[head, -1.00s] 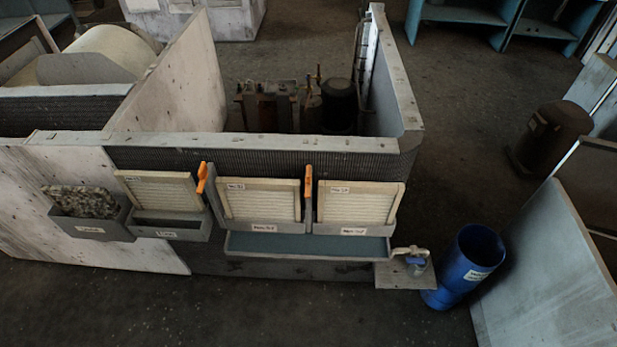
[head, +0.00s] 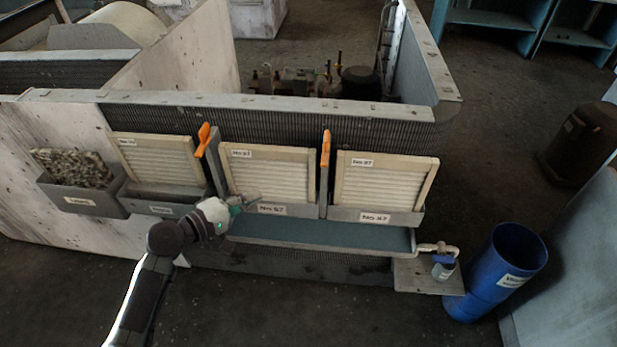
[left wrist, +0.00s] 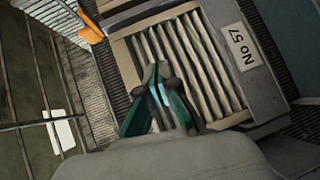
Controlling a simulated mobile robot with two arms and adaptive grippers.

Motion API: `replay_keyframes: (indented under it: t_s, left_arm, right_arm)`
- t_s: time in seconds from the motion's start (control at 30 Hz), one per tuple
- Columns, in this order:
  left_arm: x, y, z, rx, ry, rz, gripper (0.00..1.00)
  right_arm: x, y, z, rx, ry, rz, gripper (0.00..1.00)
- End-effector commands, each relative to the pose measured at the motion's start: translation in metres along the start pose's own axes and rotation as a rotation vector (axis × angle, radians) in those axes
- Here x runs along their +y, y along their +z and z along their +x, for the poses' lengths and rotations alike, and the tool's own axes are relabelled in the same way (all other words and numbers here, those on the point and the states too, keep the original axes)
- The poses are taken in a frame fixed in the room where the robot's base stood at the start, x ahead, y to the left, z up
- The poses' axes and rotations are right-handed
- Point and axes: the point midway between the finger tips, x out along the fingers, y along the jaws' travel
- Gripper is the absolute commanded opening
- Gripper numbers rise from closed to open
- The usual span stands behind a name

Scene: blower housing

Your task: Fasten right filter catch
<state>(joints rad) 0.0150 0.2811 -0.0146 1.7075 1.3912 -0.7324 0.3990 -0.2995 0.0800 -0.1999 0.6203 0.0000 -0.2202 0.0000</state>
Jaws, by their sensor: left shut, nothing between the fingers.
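The right catch (head: 325,148) is an orange handle standing about upright on the post between the middle and right filters. A second orange catch (head: 203,139), left of the middle filter, leans to the right at its top. My left gripper (head: 256,199) is shut and empty, in front of the lower part of the middle filter (head: 268,172), below and left of the right catch. In the left wrist view its closed fingertips (left wrist: 160,74) lie over the pale filter slats. An orange handle (left wrist: 76,30) shows at upper left there. My right gripper is not in view.
The right filter (head: 385,183) sits in its holder beside the middle one. A blue-grey tray (head: 320,235) runs below them. A bottle (head: 443,267) stands on a small shelf, with a blue bin (head: 510,262) to its right. Dark floor in front is clear.

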Motion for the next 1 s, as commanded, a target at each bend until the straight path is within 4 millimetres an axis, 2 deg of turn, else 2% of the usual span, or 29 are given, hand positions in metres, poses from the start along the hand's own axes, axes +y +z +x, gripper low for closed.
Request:
replay_keyframes:
  t_s: [0.03, 0.1, 0.23, 0.33, 0.67, 0.87, 1.0]
  left_arm:
    - [0.018, 0.003, -0.001, -0.026, 0.061, -0.006, 0.00]
    - [0.045, 0.008, -0.005, -0.062, 0.126, -0.020, 0.00]
    - [0.071, 0.015, -0.010, -0.103, 0.186, -0.035, 0.00]
    - [0.077, 0.017, -0.012, -0.110, 0.197, -0.037, 0.00]
    - [0.078, 0.017, -0.008, -0.108, 0.196, -0.038, 0.00]
    - [0.086, 0.019, 0.018, -0.109, 0.199, -0.038, 0.00]
    - [0.091, 0.022, 0.048, -0.109, 0.198, -0.038, 0.00]
  right_arm:
    - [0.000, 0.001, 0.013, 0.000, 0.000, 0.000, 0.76]
    - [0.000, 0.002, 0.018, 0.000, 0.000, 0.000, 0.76]
    - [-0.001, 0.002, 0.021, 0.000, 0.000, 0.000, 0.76]
    - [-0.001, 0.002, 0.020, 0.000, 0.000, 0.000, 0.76]
    - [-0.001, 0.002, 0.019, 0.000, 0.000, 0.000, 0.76]
    - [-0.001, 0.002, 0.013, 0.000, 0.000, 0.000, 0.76]
    - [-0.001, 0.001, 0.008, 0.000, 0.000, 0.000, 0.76]
